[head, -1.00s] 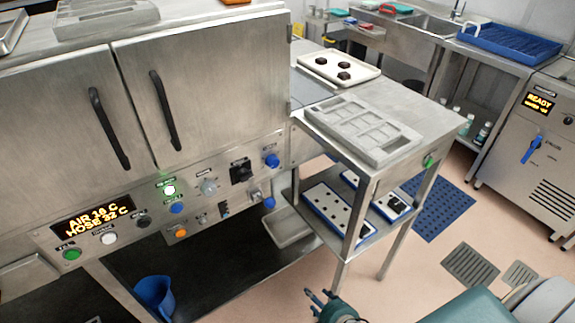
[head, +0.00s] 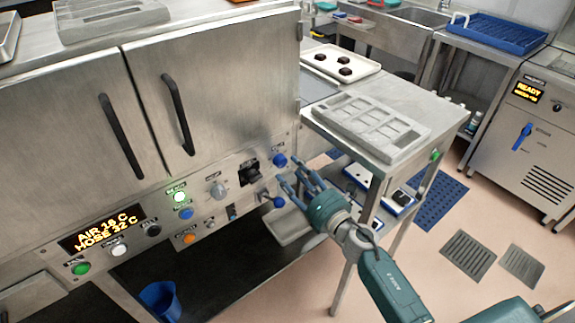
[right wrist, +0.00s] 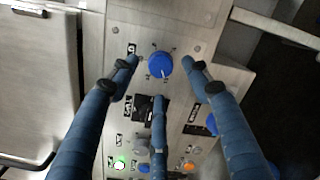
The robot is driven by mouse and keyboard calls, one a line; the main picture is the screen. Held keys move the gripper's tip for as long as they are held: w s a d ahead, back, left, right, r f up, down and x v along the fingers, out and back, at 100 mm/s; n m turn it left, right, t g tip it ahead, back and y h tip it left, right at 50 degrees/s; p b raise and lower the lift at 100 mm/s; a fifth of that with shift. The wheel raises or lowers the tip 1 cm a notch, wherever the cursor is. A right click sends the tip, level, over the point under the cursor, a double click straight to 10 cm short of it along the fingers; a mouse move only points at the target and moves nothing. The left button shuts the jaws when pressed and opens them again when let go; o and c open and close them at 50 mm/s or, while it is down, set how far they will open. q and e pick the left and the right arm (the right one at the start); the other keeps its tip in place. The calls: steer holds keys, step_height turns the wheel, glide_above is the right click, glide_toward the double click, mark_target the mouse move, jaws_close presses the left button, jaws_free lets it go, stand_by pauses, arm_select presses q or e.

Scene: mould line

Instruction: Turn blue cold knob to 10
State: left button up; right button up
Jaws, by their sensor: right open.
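The blue cold knob (head: 279,160) is a round blue dial at the upper right of the steel control panel (head: 222,172). In the right wrist view the blue knob (right wrist: 160,65) carries a white pointer line and has small marks around it. My right gripper (head: 296,182) is open and empty, just in front of the panel near the knob. In the right wrist view two of its fingers (right wrist: 160,62) lie on either side of the knob and the third is below it. I cannot tell whether any finger touches it. The number at the pointer is too small to read. My left gripper is not in view.
A second blue knob (head: 278,202) sits below. A black switch (head: 250,168), a grey knob (head: 217,189) and lit buttons share the panel. The display (head: 103,228) reads AIR 16 C, HOSE 32 C. A steel side table (head: 400,100) with moulds stands close right.

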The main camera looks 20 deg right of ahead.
mark_target(283, 162)
steer(key=x, duration=0.2)
steer(key=shift+w+a, duration=0.15)
steer(key=shift+w, duration=0.15)
steer(key=shift+w+a, duration=0.15)
steer(key=shift+w, duration=0.35)
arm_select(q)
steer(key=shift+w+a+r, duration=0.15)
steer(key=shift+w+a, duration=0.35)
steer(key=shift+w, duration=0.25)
arm_select(e)
steer(key=c, duration=1.1)
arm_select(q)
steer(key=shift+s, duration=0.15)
arm_select(e)
steer(key=shift+c, duration=0.2)
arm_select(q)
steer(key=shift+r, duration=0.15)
arm_select(e)
steer(key=shift+r, duration=0.1)
